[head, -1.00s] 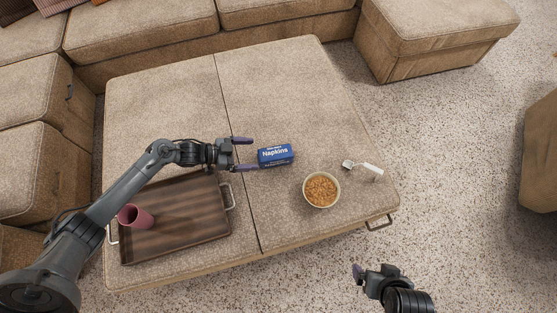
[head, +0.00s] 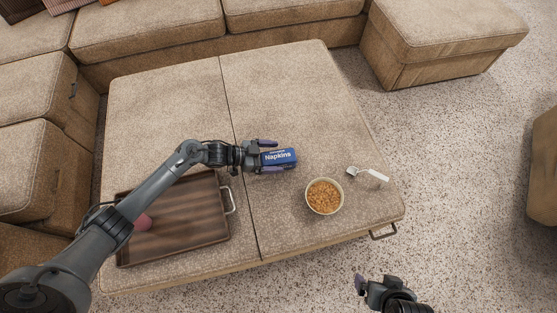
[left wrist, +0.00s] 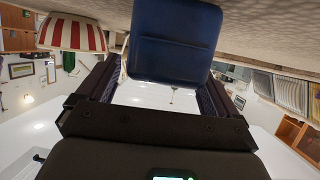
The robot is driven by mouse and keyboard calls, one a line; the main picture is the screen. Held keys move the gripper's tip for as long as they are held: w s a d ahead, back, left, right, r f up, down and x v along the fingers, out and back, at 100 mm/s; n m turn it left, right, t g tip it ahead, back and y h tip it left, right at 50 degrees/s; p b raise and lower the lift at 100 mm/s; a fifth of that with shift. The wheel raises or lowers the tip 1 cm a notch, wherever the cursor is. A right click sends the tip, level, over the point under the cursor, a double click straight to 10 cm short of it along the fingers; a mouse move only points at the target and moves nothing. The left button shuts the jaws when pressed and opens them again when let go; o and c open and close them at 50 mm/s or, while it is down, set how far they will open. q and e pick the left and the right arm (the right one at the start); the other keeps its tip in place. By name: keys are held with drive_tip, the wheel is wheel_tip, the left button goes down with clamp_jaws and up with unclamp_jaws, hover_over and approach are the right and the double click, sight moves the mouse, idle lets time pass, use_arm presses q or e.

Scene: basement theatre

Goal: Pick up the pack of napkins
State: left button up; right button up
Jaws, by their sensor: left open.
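The pack of napkins (head: 281,157) is a blue box with white lettering, lying on the large beige ottoman (head: 170,110). My left gripper (head: 267,156) is open at the pack's left end, with one finger on its far side and one on its near side. In the left wrist view the dark blue pack (left wrist: 172,38) fills the gap between the two fingers (left wrist: 157,85). I cannot tell whether the fingers touch it. My right gripper (head: 366,288) is low at the bottom edge, away from the ottoman; its opening is unclear.
A bowl of orange-brown snacks (head: 324,197) stands to the right and nearer; its striped side shows in the left wrist view (left wrist: 72,34). A small white-handled item (head: 372,174) lies beyond it. A wooden tray (head: 190,222) with a pink cup (head: 143,221) lies under my left arm.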

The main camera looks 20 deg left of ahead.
use_arm(q)
drive_tip(key=c, duration=1.1)
drive_tip(key=shift+r, duration=0.2)
